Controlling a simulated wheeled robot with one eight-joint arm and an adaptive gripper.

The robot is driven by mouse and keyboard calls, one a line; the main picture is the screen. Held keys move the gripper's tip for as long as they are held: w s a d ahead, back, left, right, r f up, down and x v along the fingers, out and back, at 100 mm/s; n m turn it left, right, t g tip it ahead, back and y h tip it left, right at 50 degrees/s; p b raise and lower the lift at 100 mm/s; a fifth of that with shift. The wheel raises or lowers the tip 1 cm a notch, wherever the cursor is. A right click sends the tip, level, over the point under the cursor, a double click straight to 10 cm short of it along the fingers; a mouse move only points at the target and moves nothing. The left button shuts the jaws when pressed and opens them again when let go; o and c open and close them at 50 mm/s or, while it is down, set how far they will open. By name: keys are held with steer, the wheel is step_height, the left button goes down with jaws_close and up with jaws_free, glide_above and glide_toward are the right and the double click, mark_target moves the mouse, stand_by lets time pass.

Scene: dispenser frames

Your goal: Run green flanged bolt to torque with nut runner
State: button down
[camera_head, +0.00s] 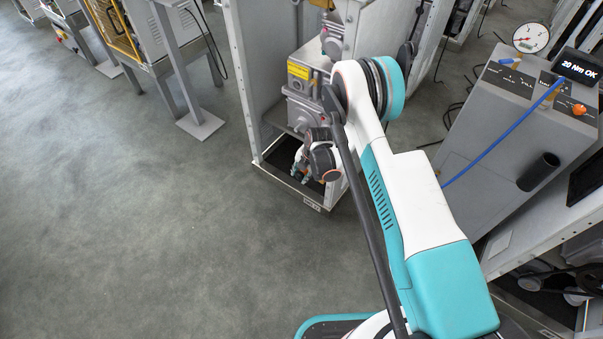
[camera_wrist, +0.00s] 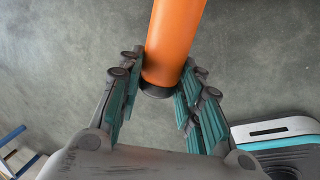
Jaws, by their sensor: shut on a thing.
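In the wrist view my gripper (camera_wrist: 160,66) is shut on an orange cylinder (camera_wrist: 174,35), which looks like the body of the nut runner. Its dark end (camera_wrist: 158,91) sits between the teal finger pads, and the cylinder runs up out of the picture. The tool's working end is not in view. In the head view my arm reaches toward the grey machine unit (camera_head: 303,112), and its end is low beside that unit. The green flanged bolt is not visible in either view.
The unit stands in a white frame (camera_head: 247,85) with an open dark base. At right, a grey console (camera_head: 497,135) carries a dial gauge (camera_head: 530,37), a display (camera_head: 578,67) reading "20 Nm OK", a blue line (camera_head: 500,138) and a black cup (camera_head: 538,172). Floor at left is clear.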

steer(key=shift+w+d, duration=0.25)
steer(key=shift+w, duration=0.05)
stand_by(0.9)
steer(key=shift+s, duration=0.1)
stand_by(0.6)
steer(key=s+a, duration=0.4)
steer(key=s, duration=0.1)
steer(key=shift+s+a, duration=0.2)
steer(key=shift+s, duration=0.05)
stand_by(0.4)
